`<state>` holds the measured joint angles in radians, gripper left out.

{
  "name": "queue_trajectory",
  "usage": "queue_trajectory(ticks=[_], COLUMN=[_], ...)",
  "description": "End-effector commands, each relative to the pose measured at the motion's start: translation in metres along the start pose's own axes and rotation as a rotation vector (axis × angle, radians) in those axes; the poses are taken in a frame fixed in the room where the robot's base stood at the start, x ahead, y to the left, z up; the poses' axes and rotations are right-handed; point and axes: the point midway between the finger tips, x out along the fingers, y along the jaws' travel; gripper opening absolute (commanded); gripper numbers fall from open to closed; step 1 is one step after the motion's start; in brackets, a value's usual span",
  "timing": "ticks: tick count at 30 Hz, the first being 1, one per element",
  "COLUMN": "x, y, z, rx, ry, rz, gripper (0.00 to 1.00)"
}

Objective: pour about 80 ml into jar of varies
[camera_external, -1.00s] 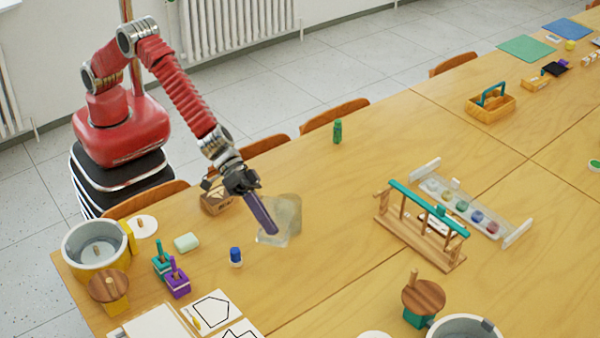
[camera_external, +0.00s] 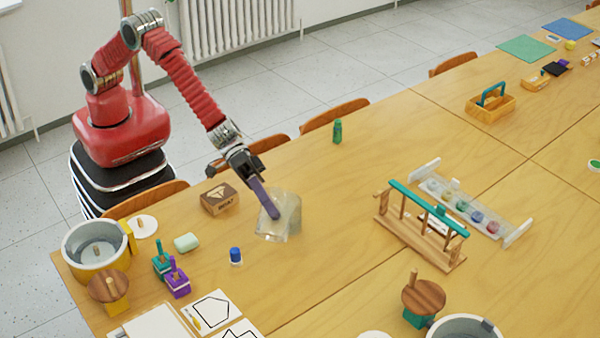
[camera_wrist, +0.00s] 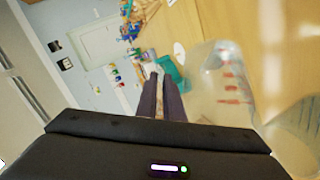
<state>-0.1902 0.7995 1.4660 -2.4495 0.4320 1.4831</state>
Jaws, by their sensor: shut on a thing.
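A clear jug (camera_external: 288,213) is at my fingertips, above or on the near-left part of the table; I cannot tell if it touches the wood. It looks tilted. My gripper (camera_external: 271,212) has long purple fingers that reach down to it. In the wrist view my gripper (camera_wrist: 163,88) has its fingers close together, and the clear jug (camera_wrist: 226,90) with red marks stands just right of them. The held part is hidden. Several small coloured jars (camera_external: 462,205) stand in a clear rack at the right; I cannot read any label.
A wooden stand with a teal bar (camera_external: 428,208) is between the jug and the jars. A brown box (camera_external: 219,198), a blue-capped pot (camera_external: 235,256) and a pale green block (camera_external: 187,242) lie left of the jug. A green bottle (camera_external: 337,131) stands behind. The table between jug and stand is clear.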

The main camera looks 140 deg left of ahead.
Motion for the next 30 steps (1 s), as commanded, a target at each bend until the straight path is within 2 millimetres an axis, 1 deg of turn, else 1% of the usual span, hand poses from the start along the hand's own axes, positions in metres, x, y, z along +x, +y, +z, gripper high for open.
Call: queue_trajectory(ticks=[15,30], x=[-0.007,-0.011], y=[0.002,0.002], z=[-0.008,-0.011], rx=[-0.061,-0.076], ry=[0.007,0.009], rz=[0.064,0.08], gripper=[0.0,0.0])
